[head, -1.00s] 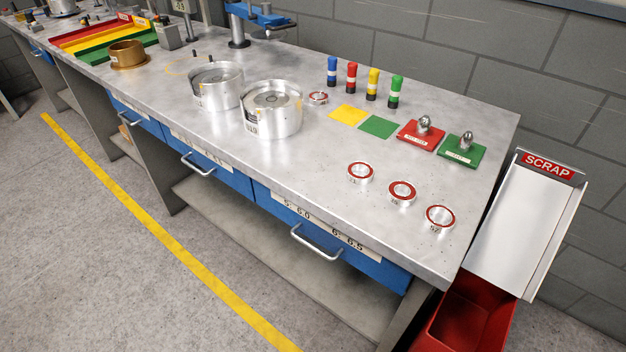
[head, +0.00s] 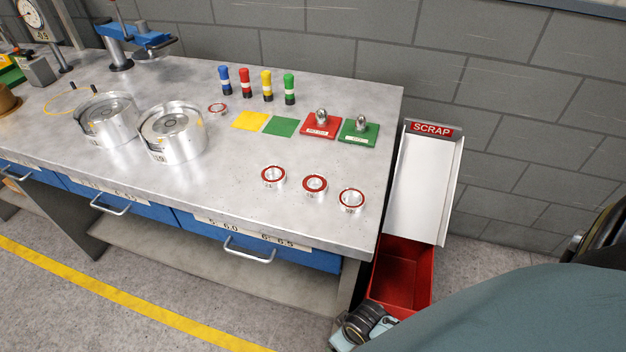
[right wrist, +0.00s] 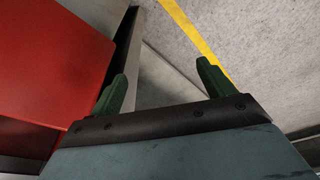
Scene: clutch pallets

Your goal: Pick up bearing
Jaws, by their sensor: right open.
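Three bearings with red-rimmed tops lie in a row at the front right of the workbench in the head view: the left bearing (head: 273,177), the middle bearing (head: 314,187) and the right bearing (head: 351,200). A fourth similar red-rimmed ring (head: 217,109) lies farther back beside the silver drums. My right gripper (right wrist: 160,85) shows in the right wrist view with its two green fingers apart and nothing between them. It is away from the bearings, over the floor beside a red surface. My left gripper is in neither view.
The workbench (head: 225,190) holds two silver drums (head: 172,135), several coloured pegs (head: 267,86), yellow and green squares, and red and green plates with metal knobs (head: 321,118). A scrap chute (head: 418,185) and red bin (head: 402,275) stand at its right end. The bench around the bearings is clear.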

